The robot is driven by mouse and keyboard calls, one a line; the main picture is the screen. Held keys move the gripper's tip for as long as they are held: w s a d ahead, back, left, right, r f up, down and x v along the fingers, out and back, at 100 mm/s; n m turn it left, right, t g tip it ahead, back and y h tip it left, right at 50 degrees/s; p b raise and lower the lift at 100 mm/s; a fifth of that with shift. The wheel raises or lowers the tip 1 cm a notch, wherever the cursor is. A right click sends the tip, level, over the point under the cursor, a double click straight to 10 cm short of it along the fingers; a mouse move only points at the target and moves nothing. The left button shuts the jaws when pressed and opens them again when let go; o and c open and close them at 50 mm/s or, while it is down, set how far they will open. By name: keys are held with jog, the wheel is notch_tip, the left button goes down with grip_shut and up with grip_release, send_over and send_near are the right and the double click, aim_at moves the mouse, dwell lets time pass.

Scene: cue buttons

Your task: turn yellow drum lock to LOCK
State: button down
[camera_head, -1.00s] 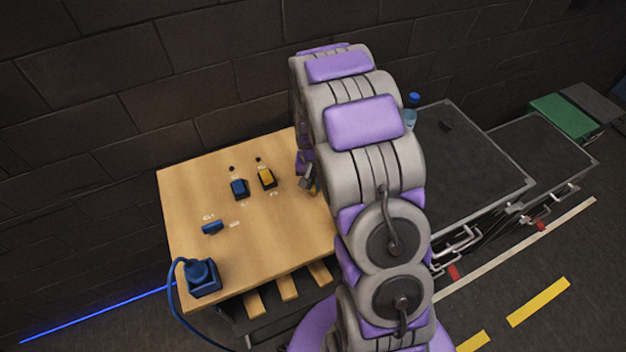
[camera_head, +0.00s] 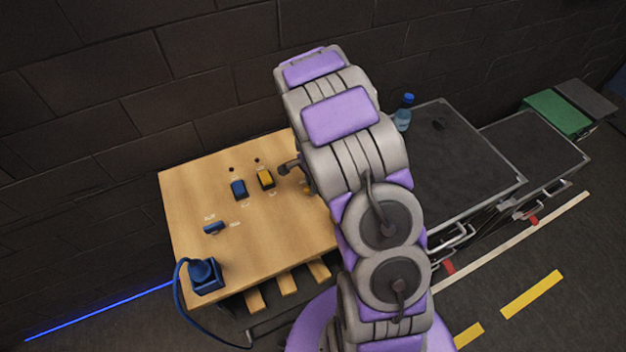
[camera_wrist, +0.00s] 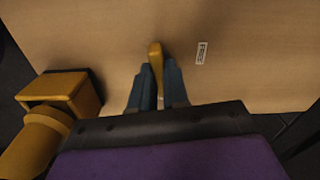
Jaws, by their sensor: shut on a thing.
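The yellow drum lock's handle (camera_wrist: 155,60) is a narrow upright bar in the wrist view. My gripper (camera_wrist: 157,72) is shut on it, with one blue-grey finger on each side. In the head view only a small bit of yellow (camera_head: 307,189) shows beside my arm, which hides the rest of the lock and my fingers. A small white label (camera_wrist: 201,52) lies on the wood right of the handle; its text is too small to read.
The wooden table (camera_head: 180,200) also bears a blue handle (camera_head: 214,227), a blue switch (camera_head: 238,189), a yellow switch (camera_head: 265,179) and a blue plug unit (camera_head: 205,275). A large yellow plug unit (camera_wrist: 60,95) is close left of my gripper. Dark cases (camera_head: 460,150) stand to the right.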

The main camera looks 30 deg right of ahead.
jog(key=shift+m+p, duration=0.3)
jog(key=shift+m, duration=0.6)
jog(key=c, duration=1.1)
grip_release()
jog(key=shift+a, duration=0.1)
notch_tip(320, 180, up, 17)
jog(key=shift+r, duration=0.15)
